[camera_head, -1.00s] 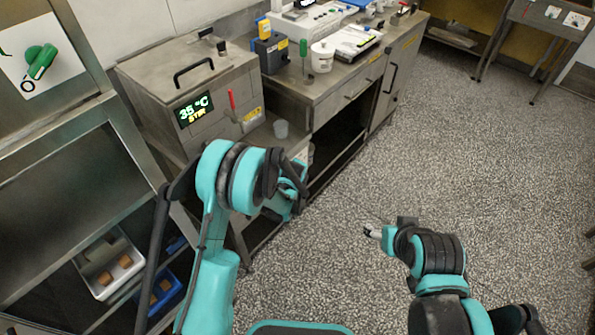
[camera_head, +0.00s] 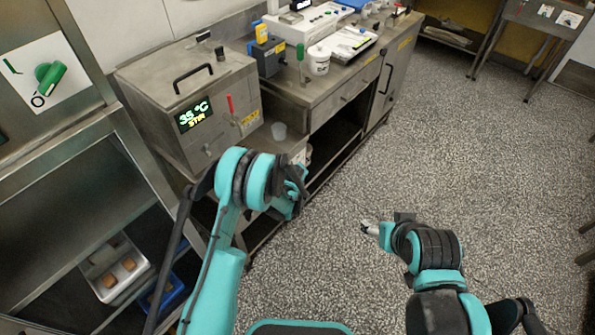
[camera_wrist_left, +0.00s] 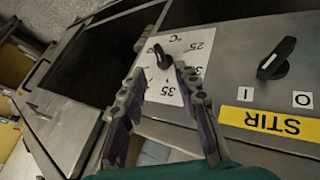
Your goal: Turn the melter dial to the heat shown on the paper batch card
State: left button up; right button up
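I cannot identify the batch card.
A second black knob (camera_wrist_left: 277,60), marked I and O above a yellow STIR label (camera_wrist_left: 263,121), sits right of the dial. A steel counter (camera_head: 325,98) with a white pot (camera_head: 318,62) stands beyond the melter. A green switch (camera_head: 50,76) is at far left.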

pick_arm(q)
jog(key=w+f+n+b, duration=0.1)
jog(key=w+f, duration=0.1)
jog(key=f, duration=0.1)
jog(key=w+f+n+b, duration=0.2)
jog(key=w+f, duration=0.1)
jog(key=shift+w+f+n, duration=0.15)
jog(key=shift+w+n, duration=0.05)
jog(key=shift+n, duration=0.1)
grip_shut()
